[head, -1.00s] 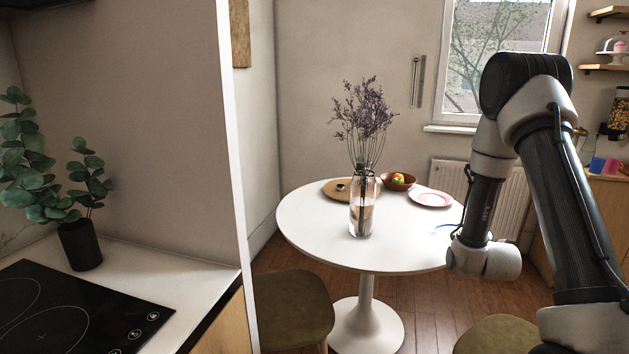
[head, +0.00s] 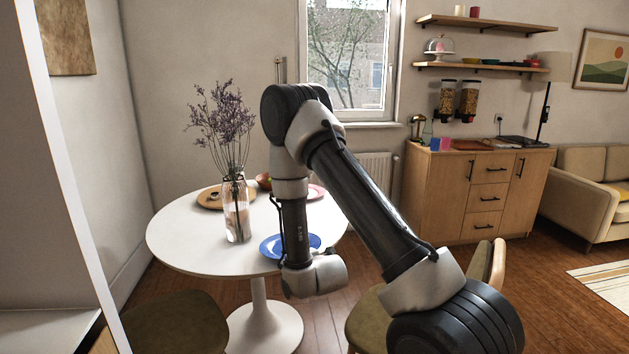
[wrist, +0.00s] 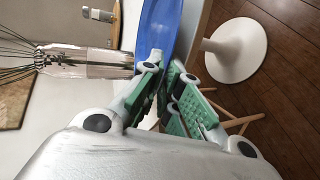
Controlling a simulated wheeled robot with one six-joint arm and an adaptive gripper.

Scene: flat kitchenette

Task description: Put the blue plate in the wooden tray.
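The blue plate (head: 270,248) lies near the front right edge of the white round table, partly hidden behind my arm in the head view. In the wrist view the plate (wrist: 160,28) is just beyond my gripper (wrist: 166,75), whose green-padded fingers are apart, with its near rim close to the gap. I cannot tell whether they touch it. A round wooden tray (head: 207,201) with a small item on it lies at the back left of the table.
A glass vase of dried flowers (head: 237,222) stands mid-table, between plate and tray. A bowl (head: 263,180) and a pink plate (head: 316,191) are at the back. Chairs (head: 175,325) stand near the table. The table's front left is clear.

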